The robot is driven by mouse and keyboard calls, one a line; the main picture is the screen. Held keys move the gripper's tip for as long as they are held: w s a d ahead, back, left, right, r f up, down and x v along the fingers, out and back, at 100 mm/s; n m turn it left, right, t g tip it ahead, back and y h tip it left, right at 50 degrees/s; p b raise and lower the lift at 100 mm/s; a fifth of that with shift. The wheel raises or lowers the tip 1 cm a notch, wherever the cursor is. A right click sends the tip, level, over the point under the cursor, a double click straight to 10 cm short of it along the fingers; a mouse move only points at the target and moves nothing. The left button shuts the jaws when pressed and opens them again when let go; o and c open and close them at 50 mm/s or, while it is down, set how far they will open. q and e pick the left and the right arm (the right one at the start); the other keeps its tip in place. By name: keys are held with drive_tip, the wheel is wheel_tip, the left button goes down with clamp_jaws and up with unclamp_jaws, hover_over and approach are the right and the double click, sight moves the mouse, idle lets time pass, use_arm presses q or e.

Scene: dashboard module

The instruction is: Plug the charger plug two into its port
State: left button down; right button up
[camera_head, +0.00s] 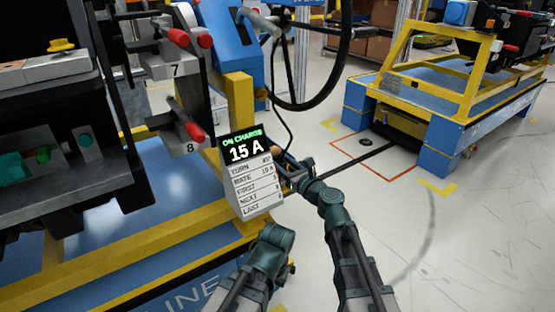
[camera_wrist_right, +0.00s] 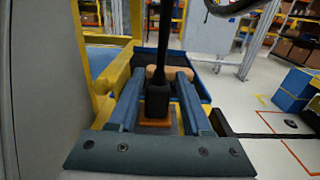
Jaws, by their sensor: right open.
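My right gripper (camera_head: 294,170) is just right of the charge display in the head view, partly hidden by it. In the right wrist view its two blue-grey fingers (camera_wrist_right: 158,78) are apart, one on each side of a black plug (camera_wrist_right: 157,101) with a dark cable rising from its top. The plug looks upright over an orange piece (camera_wrist_right: 155,124); I cannot tell if it touches the fingers or sits in a port. No port opening is visible. My left arm shows at the bottom of the head view, but its gripper is not visible.
The charge display (camera_head: 247,172) reads "ON CHARGE 15 A". Red-handled units marked 7 (camera_head: 160,58) and 8 (camera_head: 185,137) are left of it. A black cable loop (camera_head: 318,100) hangs above. A blue and yellow cart (camera_head: 440,105) stands right; open floor lies before it.

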drive_tip(key=v, duration=1.1)
drive_tip(key=shift+s+d, duration=0.2)
drive_tip(key=s+f+n+g+h, duration=0.1)
drive_tip(key=s+f+n+g, duration=0.25)
drive_tip(key=f+n, duration=0.35)
drive_tip(key=s+f+n+g+h, duration=0.1)
drive_tip(key=s+f+n+g, duration=0.1)
drive_tip(key=f+n+g, duration=0.5)
drive_tip(key=s+d+f+n+g+h, duration=0.1)
drive_tip(key=s+d+f+n+h, duration=0.35)
drive_tip(key=d+n, duration=0.25)
drive_tip(key=s+d+f+n+g+h, duration=0.25)
drive_tip(key=s+d+n+h, duration=0.2)
drive_tip(key=d+n, duration=0.25)
drive_tip(key=s+a+r+n+h+p, duration=0.1)
drive_tip(key=s+a+r+n+p, duration=0.4)
drive_tip(key=a+r+p, duration=0.7)
wheel_tip(320, 180, up, 36)
drive_tip(key=s+d+p, duration=0.1)
drive_tip(key=p, duration=3.5)
drive_tip(key=shift+s+d+f+m, duration=0.15)
drive_tip(key=shift+d+f+m, duration=0.1)
drive_tip(key=shift+m, duration=0.15)
